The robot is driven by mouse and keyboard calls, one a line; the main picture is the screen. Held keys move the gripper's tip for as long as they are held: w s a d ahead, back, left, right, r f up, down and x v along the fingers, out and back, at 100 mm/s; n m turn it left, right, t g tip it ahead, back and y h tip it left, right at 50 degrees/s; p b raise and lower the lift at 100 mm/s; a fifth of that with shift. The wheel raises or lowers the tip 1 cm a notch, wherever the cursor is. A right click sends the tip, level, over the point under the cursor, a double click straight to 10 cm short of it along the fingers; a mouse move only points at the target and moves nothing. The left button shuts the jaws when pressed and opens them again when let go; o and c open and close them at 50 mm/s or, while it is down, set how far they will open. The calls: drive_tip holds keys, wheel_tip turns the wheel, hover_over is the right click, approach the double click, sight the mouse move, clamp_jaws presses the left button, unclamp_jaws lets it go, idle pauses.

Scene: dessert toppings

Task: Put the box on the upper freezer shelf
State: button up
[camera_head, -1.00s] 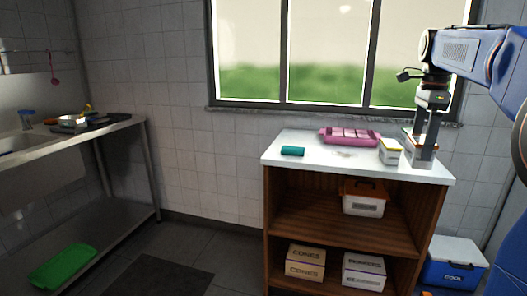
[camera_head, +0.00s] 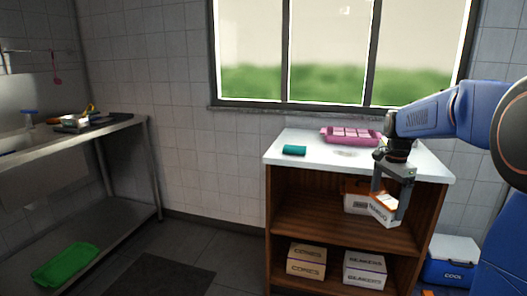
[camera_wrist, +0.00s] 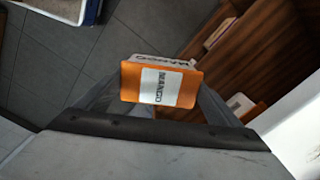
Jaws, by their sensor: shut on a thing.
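The box (camera_head: 383,212) is orange and white and reads MANGO. It is tilted in the head view, in front of the wooden cabinet. My gripper (camera_head: 390,198) is shut on it, with a finger at each side. In the wrist view, the box's orange face with its white label (camera_wrist: 165,87) shows between the fingers. No freezer or freezer shelf can be made out in either view.
The white counter top (camera_head: 300,136) bears a teal item (camera_head: 294,150) and a pink tray (camera_head: 350,137). The cabinet holds an orange-lidded container (camera_head: 354,203) and two cartons (camera_head: 306,261). A blue cooler (camera_head: 452,262) stands at right.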

drive_tip(key=w+a+f+n, duration=0.2)
drive_tip(key=f+n, duration=0.3)
drive_tip(key=f, duration=1.1)
drive_tip(key=w+a+f+n, duration=0.3)
drive_tip(key=a+f+n, duration=0.2)
drive_tip(key=f, duration=1.1)
drive_tip(key=w+a+f+n, duration=0.2)
drive_tip(key=a+f+n, duration=0.2)
drive_tip(key=f, duration=1.2)
drive_tip(key=shift+w+f+n, duration=0.25)
drive_tip(key=shift+n, duration=0.25)
